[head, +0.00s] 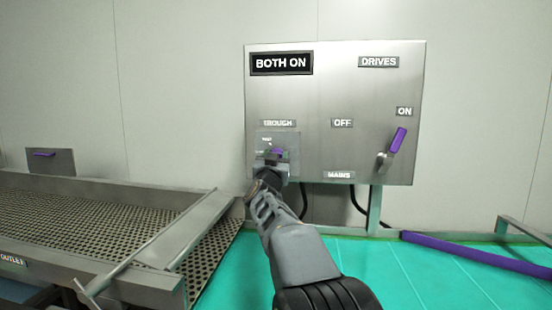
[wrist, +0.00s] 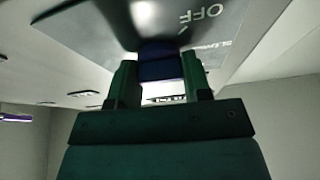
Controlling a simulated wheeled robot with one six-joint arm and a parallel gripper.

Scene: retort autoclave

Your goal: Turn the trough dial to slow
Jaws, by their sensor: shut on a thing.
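The trough dial (head: 278,152) is a purple knob on a small plate under the "TROUGH" label (head: 278,123), at the lower left of the steel drives panel (head: 310,97). My gripper (head: 272,160) is at the dial and covers most of it in the head view. In the wrist view the purple knob (wrist: 160,66) sits between the two fingers of my gripper (wrist: 160,80), which are shut on it. The plate behind it (wrist: 190,22) shows "OFF" and part of another word that looks like "SLOW". I cannot tell which mark the dial points to.
The mains lever (head: 398,140) with a purple grip stands at the panel's right, tilted toward "ON". A sign reads "BOTH ON" (head: 281,63). A perforated trough (head: 80,215) lies at left, a teal surface (head: 390,275) below, with a purple bar (head: 475,252) at right.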

